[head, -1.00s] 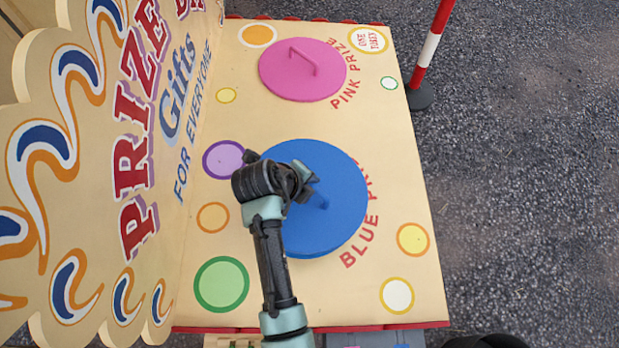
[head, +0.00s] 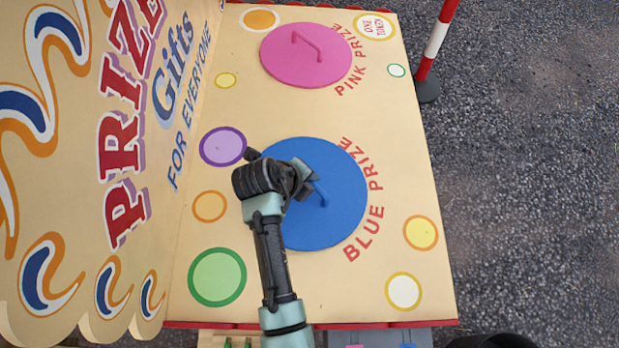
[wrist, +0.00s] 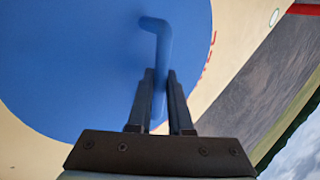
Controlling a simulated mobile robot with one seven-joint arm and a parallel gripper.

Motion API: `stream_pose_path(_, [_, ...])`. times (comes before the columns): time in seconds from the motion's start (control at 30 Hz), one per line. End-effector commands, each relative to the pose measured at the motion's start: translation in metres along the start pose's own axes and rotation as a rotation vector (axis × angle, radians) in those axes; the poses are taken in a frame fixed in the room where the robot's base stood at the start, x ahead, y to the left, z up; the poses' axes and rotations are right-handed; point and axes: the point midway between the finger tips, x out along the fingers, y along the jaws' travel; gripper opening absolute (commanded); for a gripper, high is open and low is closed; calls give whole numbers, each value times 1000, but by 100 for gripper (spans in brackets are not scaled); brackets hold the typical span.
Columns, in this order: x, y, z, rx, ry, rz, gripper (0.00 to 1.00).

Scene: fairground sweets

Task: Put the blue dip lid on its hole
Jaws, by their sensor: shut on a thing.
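The blue dip lid (head: 335,215) is a round disc with a bar handle. It lies level at the "BLUE PRIZE" lettering on the cream board (head: 300,285), flush or very close to the surface. Any hole under it is hidden. My gripper (head: 314,187) reaches over the lid from the near side. In the wrist view my gripper (wrist: 160,80) has a finger on each side of the blue handle (wrist: 162,50) and is shut on it. The lid (wrist: 70,70) fills the left of that view.
The pink lid (head: 305,65) lies at the far end of the board. A lettered upright sign (head: 130,110) borders the board on the left. A red and white post (head: 436,42) stands on the tarmac to the right.

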Motion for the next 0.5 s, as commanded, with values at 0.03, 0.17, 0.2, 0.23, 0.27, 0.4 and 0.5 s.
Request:
stream_pose_path(0.03, [-1,-1,1,1,-2,-2,0])
stream_pose_path(0.17, [-1,-1,1,1,-1,-2,0])
stream_pose_path(0.2, [-1,-1,1,1,-1,-2,0])
stream_pose_path(0.23, [-1,-1,1,1,-1,-2,0])
stream_pose_path(0.27, [0,-1,1,1,-1,-2,0])
stream_pose_path(0.4, [1,0,1,1,-1,-2,0])
stream_pose_path(0.5, [3,1,1,1,-1,-2,0])
